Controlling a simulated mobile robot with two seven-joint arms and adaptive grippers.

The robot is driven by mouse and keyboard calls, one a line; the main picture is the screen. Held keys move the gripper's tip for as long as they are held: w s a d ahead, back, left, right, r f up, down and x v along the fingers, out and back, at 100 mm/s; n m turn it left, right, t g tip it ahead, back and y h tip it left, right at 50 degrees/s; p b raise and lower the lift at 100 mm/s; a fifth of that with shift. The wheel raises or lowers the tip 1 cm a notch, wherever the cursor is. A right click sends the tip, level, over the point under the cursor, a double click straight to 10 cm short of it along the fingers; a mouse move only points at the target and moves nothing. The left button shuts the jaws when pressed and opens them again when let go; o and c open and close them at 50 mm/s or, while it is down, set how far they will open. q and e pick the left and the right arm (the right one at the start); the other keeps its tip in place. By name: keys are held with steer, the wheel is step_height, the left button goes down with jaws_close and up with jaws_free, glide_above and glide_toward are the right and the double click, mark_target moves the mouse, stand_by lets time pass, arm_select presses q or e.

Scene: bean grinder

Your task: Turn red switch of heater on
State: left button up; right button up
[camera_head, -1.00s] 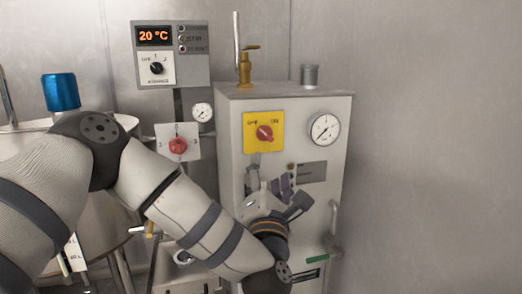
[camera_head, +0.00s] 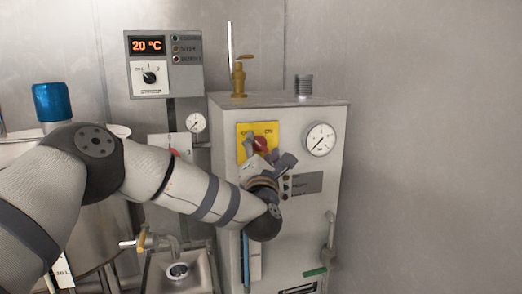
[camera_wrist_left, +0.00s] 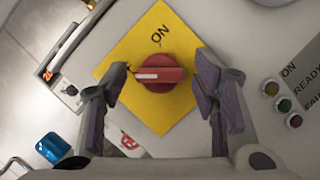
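The heater (camera_head: 318,220) is a grey cabinet with a yellow plate (camera_head: 243,131) on its front. The red switch (camera_head: 261,145) sits on that plate, partly hidden by my left gripper in the head view. In the left wrist view the red knob (camera_wrist_left: 159,73) shows whole, its white mark pointing left, away from the word ON at the top of the plate. My left gripper (camera_wrist_left: 165,90) is open, with a finger on each side of the knob and gaps between. In the head view the left gripper (camera_head: 268,160) is just below the switch. My right gripper is not in view.
A round gauge (camera_head: 319,139) is right of the plate, and indicator lights (camera_head: 285,186) are below right. A control box (camera_head: 166,64) reading 20 °C hangs on the wall at left. A brass valve (camera_head: 238,76) stands on the heater top.

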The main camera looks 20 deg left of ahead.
arm_select(q)
steer(key=c, duration=0.9)
steer(key=shift+o, duration=0.2)
